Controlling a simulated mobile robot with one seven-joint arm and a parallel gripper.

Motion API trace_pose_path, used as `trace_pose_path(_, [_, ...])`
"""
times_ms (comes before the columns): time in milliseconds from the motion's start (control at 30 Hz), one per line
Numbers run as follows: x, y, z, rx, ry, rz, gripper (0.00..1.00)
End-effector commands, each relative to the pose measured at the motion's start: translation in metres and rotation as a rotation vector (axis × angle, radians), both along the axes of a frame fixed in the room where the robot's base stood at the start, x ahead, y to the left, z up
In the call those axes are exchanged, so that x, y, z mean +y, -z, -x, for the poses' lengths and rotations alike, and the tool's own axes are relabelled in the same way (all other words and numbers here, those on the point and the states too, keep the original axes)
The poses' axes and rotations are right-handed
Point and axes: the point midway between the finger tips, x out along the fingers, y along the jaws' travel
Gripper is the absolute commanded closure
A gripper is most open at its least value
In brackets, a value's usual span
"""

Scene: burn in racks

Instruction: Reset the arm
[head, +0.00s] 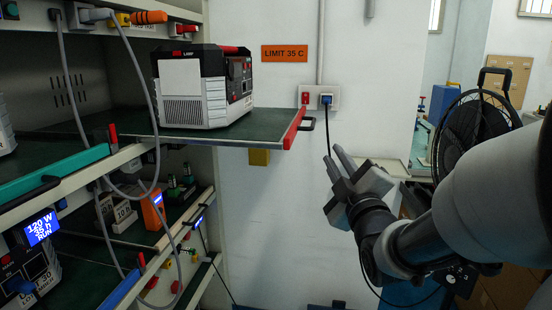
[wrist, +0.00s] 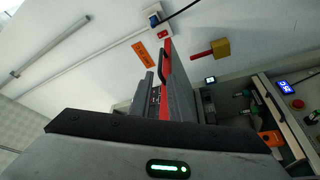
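My arm comes in from the right in the head view, bent, with my gripper (head: 332,153) pointing up and left toward the rack. Its two grey fingers lie close together. I cannot tell whether there is a gap between the tips, and I see nothing held. The gripper is right of and lower in the picture than the pulled-out shelf (head: 276,137) with its red front edge and dark handle. In the wrist view the red edge (wrist: 166,85) stands in the middle, beyond the gripper body (wrist: 165,150) with its green light.
A grey and black power unit (head: 190,90) stands on the shelf. Cables hang at the left of the rack. An orange device (head: 153,208) is on the lower level. A wall socket (head: 325,98) and an orange sign (head: 284,53) are behind. A black fan (head: 470,130) stands behind my arm.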

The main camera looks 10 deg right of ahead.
Motion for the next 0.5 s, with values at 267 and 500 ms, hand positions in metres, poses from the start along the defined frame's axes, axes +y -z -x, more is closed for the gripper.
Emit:
trace_pose_path(267, [-0.001,0.007,0.001,0.073,0.005,-0.081,0.83])
trace_pose_path(500, [0.012,0.052,0.032,0.431,0.054,-0.448,0.83])
